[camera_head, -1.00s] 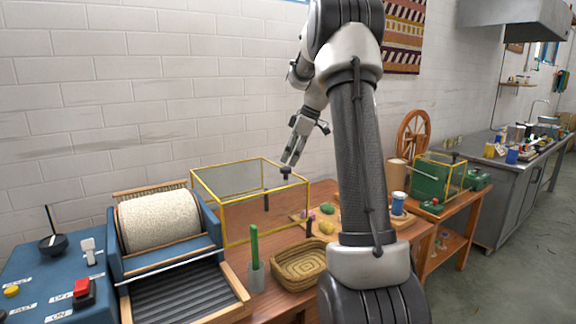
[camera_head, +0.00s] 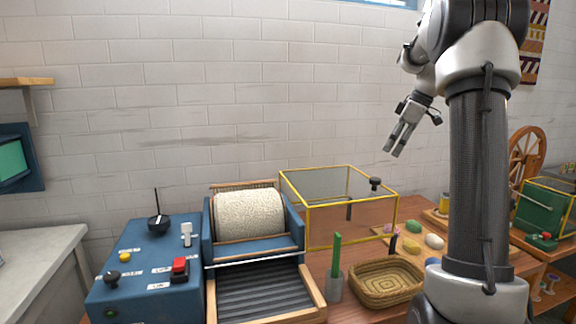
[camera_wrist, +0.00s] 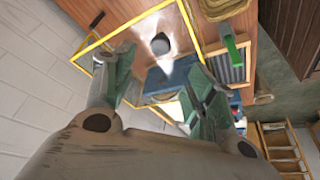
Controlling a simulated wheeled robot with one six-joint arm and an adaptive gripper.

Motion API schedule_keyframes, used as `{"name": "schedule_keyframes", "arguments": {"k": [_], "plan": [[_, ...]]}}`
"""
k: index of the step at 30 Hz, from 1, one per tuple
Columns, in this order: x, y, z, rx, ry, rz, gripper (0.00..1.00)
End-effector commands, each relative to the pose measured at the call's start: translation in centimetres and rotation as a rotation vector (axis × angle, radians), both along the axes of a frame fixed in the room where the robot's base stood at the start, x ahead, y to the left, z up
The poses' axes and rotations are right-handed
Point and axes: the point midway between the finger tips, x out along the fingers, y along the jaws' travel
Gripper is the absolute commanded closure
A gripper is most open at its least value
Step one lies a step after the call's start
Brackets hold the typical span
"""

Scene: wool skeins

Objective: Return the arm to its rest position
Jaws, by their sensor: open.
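My gripper (camera_head: 398,140) is raised in front of the white wall, above and a little right of the yellow-framed clear box. It is open and empty, with its fingers pointing down. In the wrist view, my gripper (camera_wrist: 165,95) shows its two fingers spread apart with nothing between them. The yellow-framed box (camera_head: 307,210) stands on the wooden table with a dark knob (camera_head: 375,184) at its top right. In the wrist view the knob (camera_wrist: 160,44) shows beyond the fingers, apart from them.
A carding machine with a woolly drum (camera_head: 250,215) and a blue control panel (camera_head: 140,262) stand at the left. A woven basket (camera_head: 386,283) and a green stick in a holder (camera_head: 336,254) are at the front. Coloured skeins (camera_head: 412,247) lie to the right. Space around the gripper looks clear.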

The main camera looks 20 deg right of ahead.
Motion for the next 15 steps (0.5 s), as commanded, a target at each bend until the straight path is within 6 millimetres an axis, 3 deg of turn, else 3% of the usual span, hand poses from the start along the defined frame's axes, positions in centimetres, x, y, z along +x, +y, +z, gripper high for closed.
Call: {"name": "schedule_keyframes", "arguments": {"k": [4, 8, 12, 15], "plan": [[0.1, -0.1, 0.0, 0.015, 0.014, -0.060, 0.44], [0.2, -0.7, -0.6, 0.039, 0.054, -0.232, 0.44], [-2.4, -0.8, -4.2, 0.068, 0.177, -0.484, 0.44], [-5.6, 0.5, -5.2, 0.066, 0.241, -0.652, 0.44]]}}
